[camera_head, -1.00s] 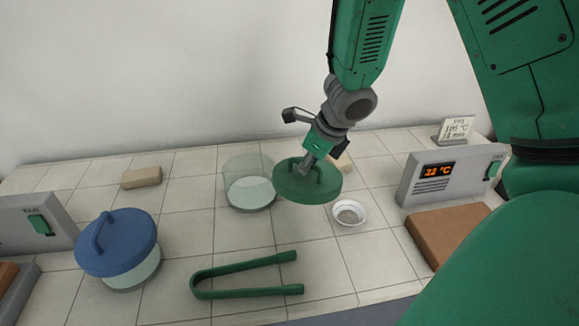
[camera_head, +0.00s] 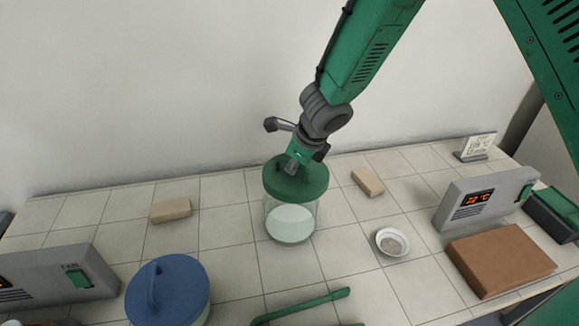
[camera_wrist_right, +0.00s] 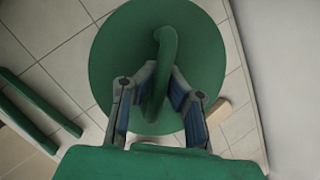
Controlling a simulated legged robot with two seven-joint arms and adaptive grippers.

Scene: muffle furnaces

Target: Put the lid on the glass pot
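The green lid (camera_head: 296,184) is at the top of the clear glass pot (camera_head: 291,220), directly over its mouth in the head view. Whether it rests on the rim or hovers just above it, I cannot tell. The pot stands on the tiles with white contents low inside. My right gripper (camera_head: 292,167) is at the lid's arched handle. In the right wrist view, its two fingers (camera_wrist_right: 160,95) are on either side of the handle and close on it; the lid (camera_wrist_right: 157,62) fills the middle. My left gripper is not in view.
A blue-lidded pot (camera_head: 168,290) stands front left, and green tongs (camera_head: 302,305) lie in front. A small white dish (camera_head: 392,242), a brown slab (camera_head: 500,260) and two tan blocks (camera_head: 171,210) (camera_head: 367,181) are around. Furnace panels (camera_head: 60,275) (camera_head: 484,198) stand left and right.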

